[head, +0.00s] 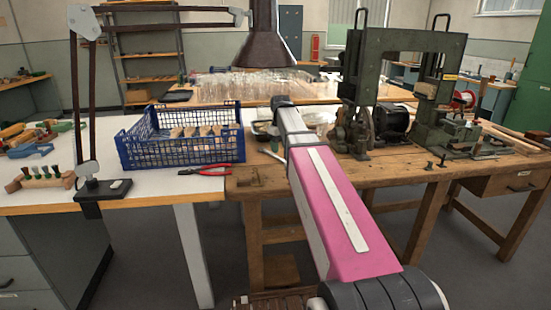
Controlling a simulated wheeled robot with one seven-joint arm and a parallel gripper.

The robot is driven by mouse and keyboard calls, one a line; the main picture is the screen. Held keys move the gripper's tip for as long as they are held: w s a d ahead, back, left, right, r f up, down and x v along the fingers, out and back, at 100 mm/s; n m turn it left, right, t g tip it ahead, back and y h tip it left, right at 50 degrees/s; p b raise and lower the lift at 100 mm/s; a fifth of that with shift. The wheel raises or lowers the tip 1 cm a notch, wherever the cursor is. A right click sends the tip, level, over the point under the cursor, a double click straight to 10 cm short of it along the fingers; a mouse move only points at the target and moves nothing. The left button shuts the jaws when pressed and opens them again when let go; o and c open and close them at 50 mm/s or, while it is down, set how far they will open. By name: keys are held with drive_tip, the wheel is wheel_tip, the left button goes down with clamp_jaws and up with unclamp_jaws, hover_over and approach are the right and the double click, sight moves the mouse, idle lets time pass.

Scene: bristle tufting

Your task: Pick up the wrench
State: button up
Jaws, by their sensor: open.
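A small slender silver piece (270,154) lies on the wooden bench just left of my pink arm. It may be the wrench, but it is too small and partly covered to be sure. A pair of red-handled pliers (205,171) lies in front of the blue crate, near the front edge of the white table. My arm reaches forward over the bench from the lower right. Its far end is hidden behind its own links, and I cannot make out my gripper.
A blue crate (183,158) holding several brushes stands left of my arm. A dark lamp stand (103,189) and a wooden block with brushes (41,179) are further left. A heavy green press (447,139) stands on the right. The wooden bench's front right (400,176) is mostly clear.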

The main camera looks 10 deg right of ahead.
sight(280, 158)
wheel_tip(280, 158, down, 5)
drive_tip(key=shift+w, duration=0.15)
clamp_jaws()
